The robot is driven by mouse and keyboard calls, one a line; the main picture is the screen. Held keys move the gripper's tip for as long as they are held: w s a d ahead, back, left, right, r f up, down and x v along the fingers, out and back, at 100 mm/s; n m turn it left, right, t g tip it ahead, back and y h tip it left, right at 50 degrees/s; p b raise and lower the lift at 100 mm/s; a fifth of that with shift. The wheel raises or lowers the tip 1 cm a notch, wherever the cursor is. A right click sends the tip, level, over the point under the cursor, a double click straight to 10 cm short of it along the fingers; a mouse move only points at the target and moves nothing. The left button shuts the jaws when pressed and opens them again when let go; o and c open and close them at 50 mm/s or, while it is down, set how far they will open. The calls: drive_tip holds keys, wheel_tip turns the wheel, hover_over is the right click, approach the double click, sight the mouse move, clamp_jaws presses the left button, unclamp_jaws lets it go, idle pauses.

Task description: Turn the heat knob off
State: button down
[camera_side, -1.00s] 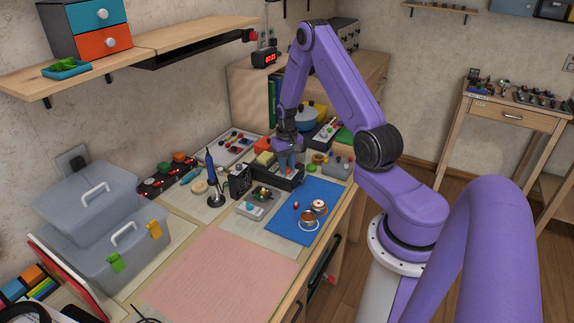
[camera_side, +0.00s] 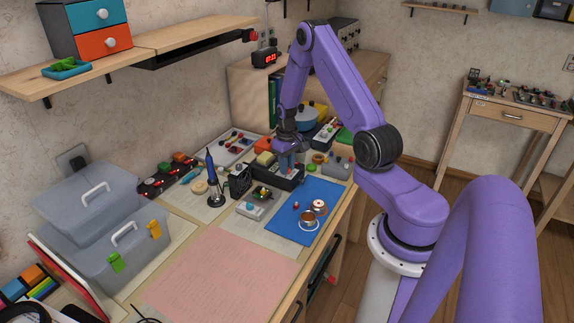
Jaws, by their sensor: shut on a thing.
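A low black box (camera_side: 290,181), which looks like the heat unit, stands on the bench behind the blue mat. My gripper (camera_side: 287,170) points down onto the top of this box. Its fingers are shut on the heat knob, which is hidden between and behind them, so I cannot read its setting. A blue soldering iron (camera_side: 211,168) stands upright in its holder to the left of the box.
A small dark fan-like unit (camera_side: 240,182) stands close left of the box. A blue mat (camera_side: 305,198) with small copper-coloured cups lies in front. Several small items crowd the right and back. A pink mat (camera_side: 222,275) is bare.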

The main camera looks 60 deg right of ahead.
drive_tip(key=c, duration=0.9)
unclamp_jaws()
drive_tip(key=shift+c, duration=0.2)
wheel_tip(320, 180, up, 18)
drive_tip(key=shift+f, duration=0.25)
